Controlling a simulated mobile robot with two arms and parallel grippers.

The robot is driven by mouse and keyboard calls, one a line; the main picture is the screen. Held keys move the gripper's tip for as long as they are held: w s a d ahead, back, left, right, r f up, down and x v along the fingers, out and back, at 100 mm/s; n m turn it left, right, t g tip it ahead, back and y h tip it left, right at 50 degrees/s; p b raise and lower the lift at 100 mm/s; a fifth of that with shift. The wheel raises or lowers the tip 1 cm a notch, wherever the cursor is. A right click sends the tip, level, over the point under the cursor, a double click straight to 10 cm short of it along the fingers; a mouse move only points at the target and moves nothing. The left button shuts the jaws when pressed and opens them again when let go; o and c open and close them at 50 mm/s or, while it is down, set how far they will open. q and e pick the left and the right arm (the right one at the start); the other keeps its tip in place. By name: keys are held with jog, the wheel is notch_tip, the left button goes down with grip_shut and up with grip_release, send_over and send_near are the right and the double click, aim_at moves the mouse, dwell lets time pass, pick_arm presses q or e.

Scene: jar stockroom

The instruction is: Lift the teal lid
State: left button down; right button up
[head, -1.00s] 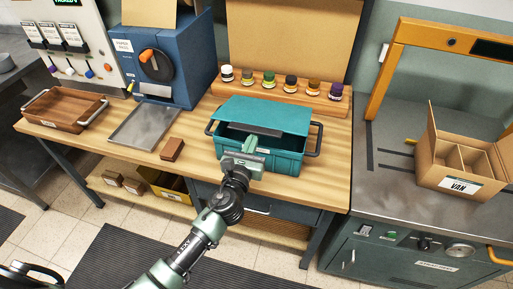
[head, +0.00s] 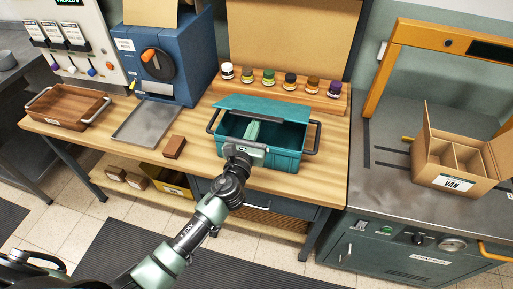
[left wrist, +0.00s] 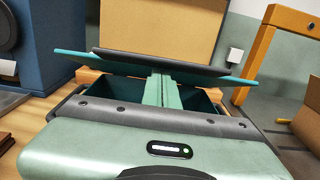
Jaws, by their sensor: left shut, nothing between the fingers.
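The teal lid (head: 262,108) is raised at the front of the teal box (head: 277,158), and the dark inside shows beneath it. In the left wrist view, the lid (left wrist: 83,62) is seen nearly edge-on, with a dark bar along its near edge. My left gripper (head: 253,130) is shut with nothing between its fingers. Its fingertips (left wrist: 159,82) reach over the box's front rim and up to the lid's underside near the middle; they seem to touch it. What lies in the box is hidden. My right gripper is out of view.
Several small jars (head: 269,78) stand on a wooden rack behind the box. A brown block (head: 174,147), a metal tray (head: 147,122) and a wooden tray (head: 65,107) lie to the left. A divided cardboard box (head: 452,181) stands on the right bench. Bare tabletop lies left of the teal box.

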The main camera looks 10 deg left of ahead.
aim_at(258, 114)
pick_arm(q)
jog(key=shift+w+r+p, duration=0.35)
jog(key=shift+r+p, duration=0.2)
jog(key=shift+r, duration=0.1)
jog(key=shift+w+r+p, duration=0.4)
jog(key=shift+r+p, duration=0.1)
jog(key=shift+r, duration=0.1)
jog(key=shift+w+r+p, duration=0.35)
jog(key=shift+r+p, duration=0.2)
jog(key=shift+r, duration=0.1)
jog(key=shift+w+r, duration=0.35)
jog(key=shift+w, duration=0.2)
jog(key=shift+w+d+r+p, duration=0.1)
jog(key=shift+w+r+p, duration=0.3)
jog(key=shift+w, duration=0.4)
jog(key=shift+w+r+p, duration=0.25)
jog(key=shift+w+r, duration=0.15)
jog(key=shift+w, duration=0.4)
jog(key=shift+w+d+r, duration=0.1)
jog(key=shift+w+r, duration=0.1)
jog(key=shift+w, duration=0.55)
jog(key=shift+w+a+r, duration=0.1)
jog(key=shift+w+r, duration=0.05)
jog(key=shift+w, duration=0.6)
jog(key=shift+w+d+r, duration=0.1)
jog(key=shift+w+r, duration=0.1)
jog(key=shift+w, duration=0.55)
